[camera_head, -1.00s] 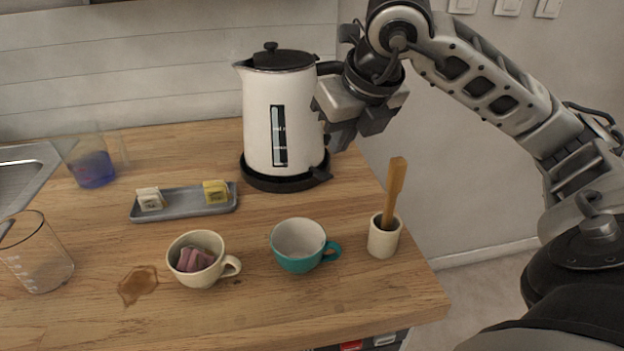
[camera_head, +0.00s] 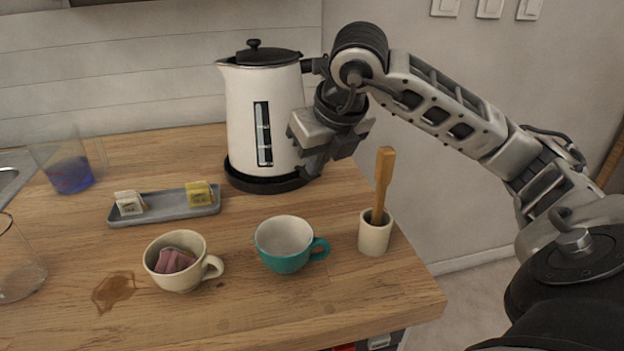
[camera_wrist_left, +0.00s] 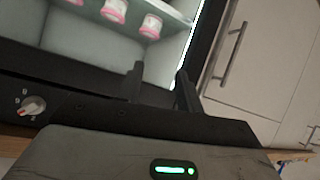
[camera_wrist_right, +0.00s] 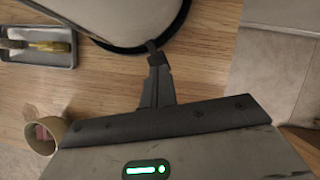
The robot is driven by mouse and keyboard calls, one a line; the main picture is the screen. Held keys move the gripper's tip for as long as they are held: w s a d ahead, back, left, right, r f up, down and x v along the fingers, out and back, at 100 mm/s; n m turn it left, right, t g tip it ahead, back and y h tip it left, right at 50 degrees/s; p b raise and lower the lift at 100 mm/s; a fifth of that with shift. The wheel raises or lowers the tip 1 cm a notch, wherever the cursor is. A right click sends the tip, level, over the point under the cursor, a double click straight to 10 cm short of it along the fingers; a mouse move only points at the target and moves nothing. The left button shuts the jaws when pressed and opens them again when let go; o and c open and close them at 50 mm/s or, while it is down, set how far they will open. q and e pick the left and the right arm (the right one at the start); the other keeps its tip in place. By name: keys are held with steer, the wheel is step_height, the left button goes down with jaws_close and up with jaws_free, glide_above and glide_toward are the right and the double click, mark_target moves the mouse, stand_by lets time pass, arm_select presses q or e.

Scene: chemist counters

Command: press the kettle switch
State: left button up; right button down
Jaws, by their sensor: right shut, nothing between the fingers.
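The white kettle (camera_head: 264,118) with a black lid stands upright on its black base (camera_head: 250,182) at the back right of the wooden counter. My right gripper (camera_head: 312,168) is shut and empty, pointing down at the right side of the base. In the right wrist view its closed fingertips (camera_wrist_right: 153,50) reach the rim of the black base (camera_wrist_right: 182,18); I cannot tell whether they touch. The switch is hard to make out there, at or behind the fingertips. My left gripper (camera_wrist_left: 161,76) is open and empty, away from the kettle, before a glass-fronted cabinet.
A grey tray (camera_head: 165,213) with two packets lies left of the kettle. In front stand a cream cup (camera_head: 163,270), a teal cup (camera_head: 284,262) and a pot (camera_head: 374,238) with a wooden utensil. Glass beakers are at the left. The counter's right edge is close.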

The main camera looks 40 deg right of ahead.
steer(key=shift+f, duration=0.15)
steer(key=shift+f+b, duration=0.8)
steer(key=shift+r, duration=0.1)
steer(key=shift+s+a+r+b, duration=0.15)
steer(key=shift+s+r+b, duration=0.1)
steer(key=shift+s, duration=0.5)
steer(key=shift+s+a+r+b, duration=0.15)
steer(key=shift+s+r, duration=0.1)
steer(key=shift+s, duration=0.45)
